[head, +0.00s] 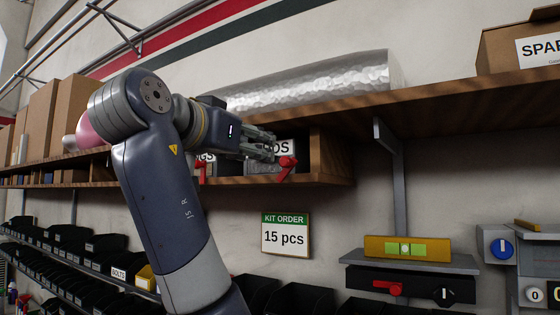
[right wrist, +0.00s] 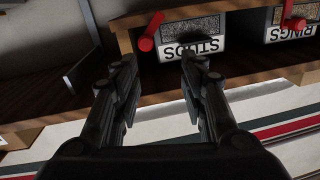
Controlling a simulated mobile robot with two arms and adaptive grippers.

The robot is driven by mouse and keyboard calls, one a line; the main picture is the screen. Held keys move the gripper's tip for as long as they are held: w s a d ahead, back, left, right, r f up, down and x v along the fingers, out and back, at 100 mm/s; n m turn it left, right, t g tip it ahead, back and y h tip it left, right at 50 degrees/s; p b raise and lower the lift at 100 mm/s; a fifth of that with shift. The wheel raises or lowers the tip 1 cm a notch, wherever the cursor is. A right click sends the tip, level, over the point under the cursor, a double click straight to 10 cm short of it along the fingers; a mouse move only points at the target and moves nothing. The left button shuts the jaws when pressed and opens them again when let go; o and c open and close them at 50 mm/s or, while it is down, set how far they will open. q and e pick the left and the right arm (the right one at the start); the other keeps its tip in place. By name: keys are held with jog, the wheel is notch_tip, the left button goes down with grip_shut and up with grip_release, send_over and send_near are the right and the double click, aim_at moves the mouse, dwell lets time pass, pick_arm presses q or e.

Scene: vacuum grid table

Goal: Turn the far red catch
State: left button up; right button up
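Two red catches sit on the front of the shelf compartments. The nearer red catch (head: 287,166) is at the shelf's right end, its lever slanting down-left; in the right wrist view (right wrist: 151,29) it is left of the upside-down STUDS label. My left gripper is not in view.
A wooden shelf (head: 450,93) with a shiny silver roll (head: 310,88) runs above the compartments. A kit order sign (head: 285,236) hangs below. At lower right are a small shelf with a yellow level (head: 380,247) and a black block with a red lever (head: 388,288).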

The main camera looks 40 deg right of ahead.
aim_at(283, 162)
jog(key=w+d+p, duration=0.1)
jog(key=d, duration=0.1)
jog(key=d+f+g+p, duration=0.1)
jog(key=d+p, duration=0.1)
jog(key=d, duration=0.1)
jog(key=w+d+g+p, duration=0.1)
jog(key=d+p, duration=0.1)
jog(key=d, duration=0.1)
jog(key=shift+w+d+f+h, duration=0.1)
jog(key=shift+w+f+h, duration=0.2)
jog(key=shift+h, duration=0.1)
jog(key=shift+w+d, duration=0.15)
jog(key=shift+d, duration=0.2)
grip_shut()
